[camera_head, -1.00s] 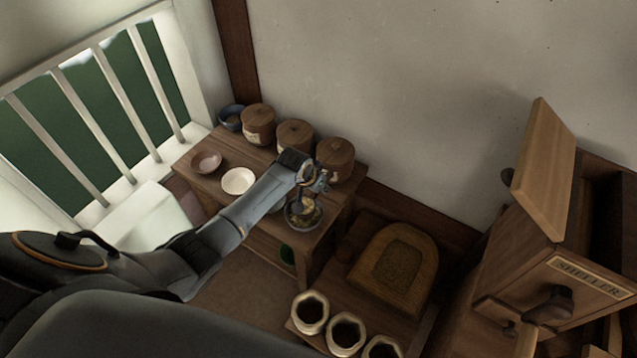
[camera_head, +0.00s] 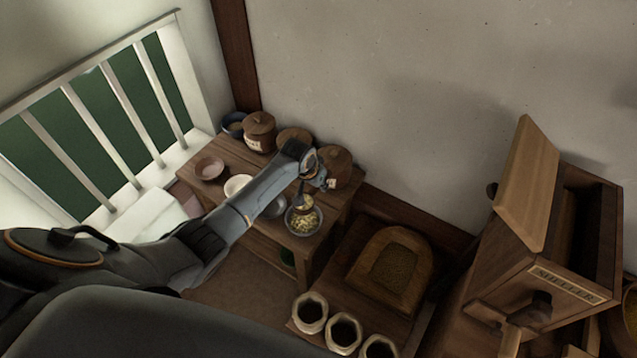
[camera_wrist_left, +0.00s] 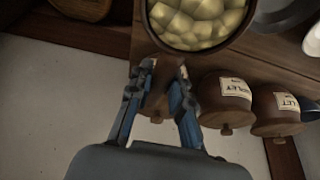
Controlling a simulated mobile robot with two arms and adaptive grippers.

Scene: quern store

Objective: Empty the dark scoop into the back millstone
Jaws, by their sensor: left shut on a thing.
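My left gripper (camera_head: 312,180) reaches over the right end of the wooden table and is shut on a scoop. The scoop (camera_head: 304,202) hangs just below the fingers, over a bowl (camera_head: 302,221) of yellowish pieces; I cannot tell whether they touch. In the left wrist view the fingers (camera_wrist_left: 160,80) point at a dark-rimmed round vessel (camera_wrist_left: 150,22) full of yellowish pieces, probably the scoop. Its handle is hard to make out between the fingers. I cannot pick out the back millstone with certainty. My right gripper is out of view.
Several lidded jars (camera_head: 259,132) line the table's back edge along the wall. Small bowls (camera_head: 209,168) stand at its left.

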